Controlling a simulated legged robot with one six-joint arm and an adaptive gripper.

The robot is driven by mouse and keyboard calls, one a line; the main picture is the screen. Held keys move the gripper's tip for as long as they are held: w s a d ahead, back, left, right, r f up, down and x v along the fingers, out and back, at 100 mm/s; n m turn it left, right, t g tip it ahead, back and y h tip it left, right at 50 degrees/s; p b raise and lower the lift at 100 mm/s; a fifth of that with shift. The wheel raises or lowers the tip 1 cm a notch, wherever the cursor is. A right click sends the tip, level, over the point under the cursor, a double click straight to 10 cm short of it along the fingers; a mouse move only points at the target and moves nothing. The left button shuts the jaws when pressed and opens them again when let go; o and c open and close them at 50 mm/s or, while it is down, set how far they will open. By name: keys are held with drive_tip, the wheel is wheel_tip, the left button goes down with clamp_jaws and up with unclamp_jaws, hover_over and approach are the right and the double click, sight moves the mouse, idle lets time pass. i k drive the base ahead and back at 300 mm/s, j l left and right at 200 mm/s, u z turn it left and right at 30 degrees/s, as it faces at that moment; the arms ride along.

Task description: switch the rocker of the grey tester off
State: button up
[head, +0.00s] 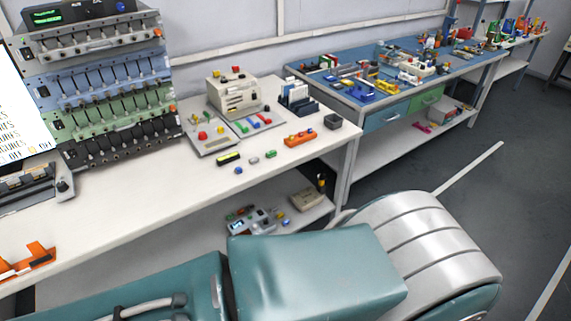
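The grey tester (95,38) is the top unit of a stack at the upper left. It has a row of clamps along its front. A black box with a lit green display (47,17) and a blue knob sits at its top. A small dark rocker (26,54) appears at the left end of its front; it is too small to tell which way it is tipped. My gripper is not in view. Only my teal and grey arm links show in the foreground, well apart from the tester.
Below the grey tester are a blue tester (105,82), a green one (110,117) and a black one (120,145). The white bench (160,205) has clear room in front. Orange holders (28,262) lie at the left. A blue-topped bench (335,70) stands farther right.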

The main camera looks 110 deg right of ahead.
sight(27, 55)
drive_tip(key=z, duration=2)
drive_tip(key=l+z, duration=0.1)
drive_tip(key=z, duration=0.3)
drive_tip(key=i+z, duration=0.1)
drive_tip(key=z, duration=0.7)
drive_tip(key=i+l+z, duration=0.2)
drive_tip(key=i, duration=0.35)
